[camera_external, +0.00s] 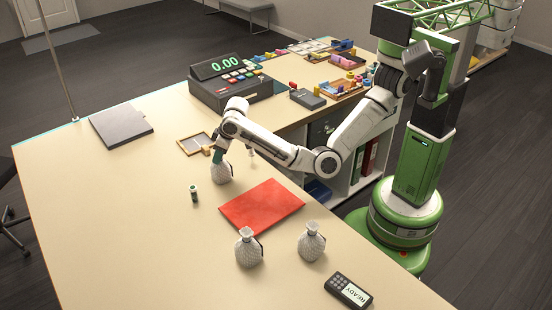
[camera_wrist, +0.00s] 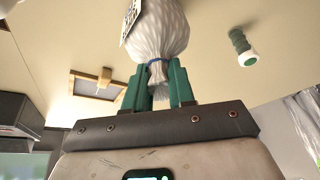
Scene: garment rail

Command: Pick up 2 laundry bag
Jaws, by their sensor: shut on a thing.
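A white laundry bag (camera_external: 221,173) with a gathered neck is at my gripper (camera_external: 218,156) on the left part of the counter. In the wrist view, my gripper (camera_wrist: 165,88) has its green fingers shut on the neck of this bag (camera_wrist: 163,35), just by a blue tie. A tag hangs at its side. I cannot tell if its base touches the counter. Two more laundry bags stand upright on the counter: one (camera_external: 248,248) in front of the red mat (camera_external: 262,206) and one (camera_external: 311,242) to the right of it.
A small green-and-white bottle (camera_external: 194,194) stands left of the held bag; it also shows in the wrist view (camera_wrist: 241,46). A wooden frame (camera_external: 194,144), a cash register (camera_external: 228,85) and a card terminal (camera_external: 348,291) are on the counter. The front left counter is clear.

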